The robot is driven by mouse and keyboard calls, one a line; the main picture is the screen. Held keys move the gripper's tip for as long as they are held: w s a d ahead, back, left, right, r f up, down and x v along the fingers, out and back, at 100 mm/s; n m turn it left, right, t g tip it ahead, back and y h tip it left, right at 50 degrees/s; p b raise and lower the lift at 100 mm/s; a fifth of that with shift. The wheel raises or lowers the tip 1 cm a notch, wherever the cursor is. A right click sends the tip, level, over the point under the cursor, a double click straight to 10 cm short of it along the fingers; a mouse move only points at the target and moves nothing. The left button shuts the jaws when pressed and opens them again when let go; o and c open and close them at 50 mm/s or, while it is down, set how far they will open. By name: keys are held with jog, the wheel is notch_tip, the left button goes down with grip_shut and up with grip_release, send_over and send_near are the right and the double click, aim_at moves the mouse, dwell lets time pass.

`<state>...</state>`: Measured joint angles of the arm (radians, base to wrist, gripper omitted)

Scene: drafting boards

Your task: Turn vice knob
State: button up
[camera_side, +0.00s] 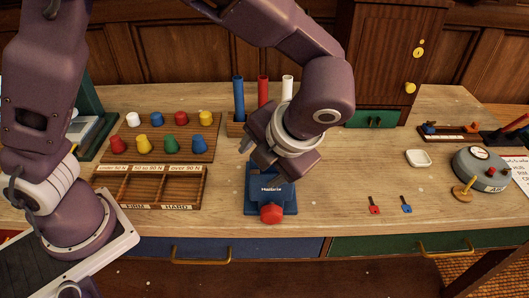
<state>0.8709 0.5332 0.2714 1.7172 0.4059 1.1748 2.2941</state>
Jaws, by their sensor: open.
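A blue vice (270,190) stands on the workbench near its front edge, at the middle of the side view. Its red knob (271,213) faces the front of the bench. My gripper (246,146) is above and behind the vice, tilted to the left, with its fingers pointing left. It is open, and I see nothing between the fingers. The gripper and wrist hide the top of the vice. The knob is in clear view, and the gripper is apart from it.
A board of several coloured knobs (160,117) and a wooden sorting tray (150,167) lie to the left. A rack (236,128) with blue, red and white cylinders stands behind. Red (374,205) and blue (407,204) keys lie right. A grey round device (483,165) stands far right.

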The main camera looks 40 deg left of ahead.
jog(key=shift+w+a+r+y, duration=0.15)
jog(key=shift+w+r+y, duration=0.35)
jog(key=shift+r, duration=0.05)
